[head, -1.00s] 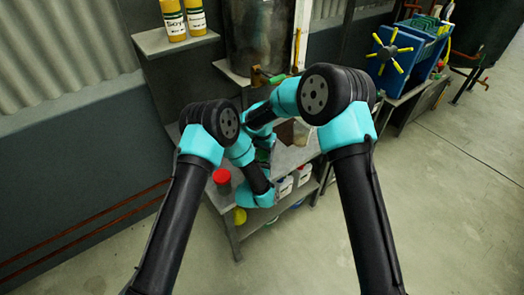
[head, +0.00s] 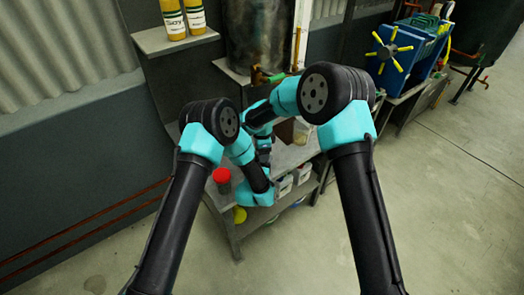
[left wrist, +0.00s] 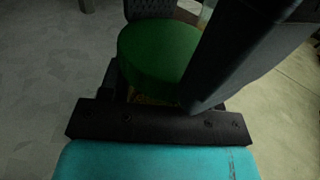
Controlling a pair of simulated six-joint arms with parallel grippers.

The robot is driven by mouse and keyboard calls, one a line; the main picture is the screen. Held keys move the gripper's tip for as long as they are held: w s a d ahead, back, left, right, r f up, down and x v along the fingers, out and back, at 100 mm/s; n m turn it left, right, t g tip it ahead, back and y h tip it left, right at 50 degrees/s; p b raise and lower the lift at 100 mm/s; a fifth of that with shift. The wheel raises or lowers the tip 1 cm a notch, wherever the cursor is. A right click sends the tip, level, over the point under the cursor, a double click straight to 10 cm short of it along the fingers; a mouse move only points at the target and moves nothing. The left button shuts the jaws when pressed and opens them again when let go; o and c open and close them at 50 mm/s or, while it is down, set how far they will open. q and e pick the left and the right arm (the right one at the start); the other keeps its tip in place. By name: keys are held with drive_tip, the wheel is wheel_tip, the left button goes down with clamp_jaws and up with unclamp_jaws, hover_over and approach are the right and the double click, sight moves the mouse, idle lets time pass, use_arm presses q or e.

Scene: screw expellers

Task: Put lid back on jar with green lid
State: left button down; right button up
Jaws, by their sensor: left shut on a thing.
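A round green lid (left wrist: 160,52) fills the upper middle of the left wrist view, with a thin strip of yellowish jar (left wrist: 150,97) showing below its edge. Whether the lid sits fully on the jar I cannot tell. My left gripper (left wrist: 160,90) has dark fingers to either side, shut on the jar under the lid. A large dark shape (left wrist: 240,45), probably part of my right gripper, crosses close over the lid's right side. In the head view my arms hide the jar and lid, and neither gripper's fingertips can be made out.
A red-lidded jar (head: 222,176) stands at the left end of the grey bench (head: 210,197). The lower shelf holds a yellow item (head: 239,214) and white containers (head: 284,187). Two yellow bottles (head: 183,17) stand on a wall shelf. A blue machine (head: 415,45) is at right.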

drive_tip(key=m, duration=0.9)
drive_tip(key=o, duration=0.9)
drive_tip(key=shift+r, duration=2.25)
drive_tip(key=shift+c, duration=0.4)
